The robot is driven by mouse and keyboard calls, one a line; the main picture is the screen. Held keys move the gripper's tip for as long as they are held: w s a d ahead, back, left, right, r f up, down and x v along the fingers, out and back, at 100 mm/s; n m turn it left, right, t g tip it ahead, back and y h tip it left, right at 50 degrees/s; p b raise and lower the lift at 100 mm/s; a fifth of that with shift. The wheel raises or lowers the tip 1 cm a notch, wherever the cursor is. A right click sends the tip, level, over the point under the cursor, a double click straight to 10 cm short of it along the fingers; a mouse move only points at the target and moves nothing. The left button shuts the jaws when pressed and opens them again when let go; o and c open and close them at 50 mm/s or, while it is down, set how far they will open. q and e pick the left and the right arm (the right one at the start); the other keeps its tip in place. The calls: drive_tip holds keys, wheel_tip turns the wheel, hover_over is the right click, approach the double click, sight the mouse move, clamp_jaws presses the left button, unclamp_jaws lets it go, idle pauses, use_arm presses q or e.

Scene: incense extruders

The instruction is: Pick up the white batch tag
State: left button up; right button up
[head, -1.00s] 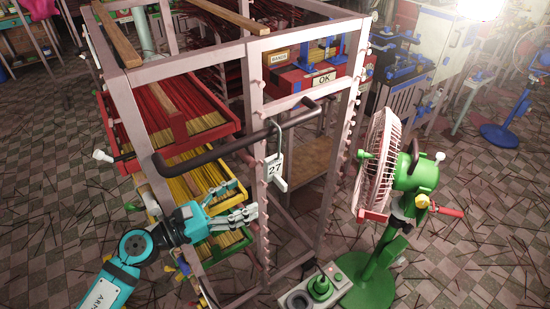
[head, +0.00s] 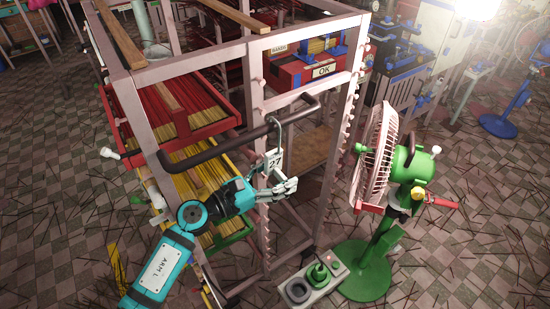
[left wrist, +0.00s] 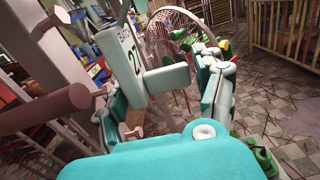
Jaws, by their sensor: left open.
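The white batch tag (head: 273,160), marked 27, hangs by a hook from the dark handle bar of the rack. In the left wrist view its face (left wrist: 131,48) stands upright, and a pale block at its lower end sits between my fingers. My left gripper (head: 283,188) is open at the lower end of the tag and hides part of it. Its two fingers also show in the left wrist view (left wrist: 163,98), one on each side of the block. I cannot tell whether either finger touches it. My right gripper is out of view.
The pale rack (head: 257,90) with its dark handle bar (head: 205,150) stands close beside my left arm. A green fan (head: 385,190) stands to the right. A control box with a green knob (head: 317,275) is below. Thin sticks litter the checked floor.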

use_arm(q)
drive_tip(key=c, duration=0.8)
drive_tip(key=shift+c, duration=0.2)
drive_tip(key=shift+r, duration=0.1)
drive_tip(key=shift+r, duration=0.65)
wheel_tip(320, 180, up, 2)
drive_tip(key=shift+r+p, duration=0.25)
drive_tip(key=shift+p, duration=0.25)
drive_tip(key=s+a+r+p, duration=0.1)
drive_tip(key=s+r, duration=0.1)
drive_tip(key=s, duration=0.6)
drive_tip(key=s+a+r+p, duration=0.1)
drive_tip(key=s, duration=0.7)
drive_tip(key=shift+a+r, duration=0.35)
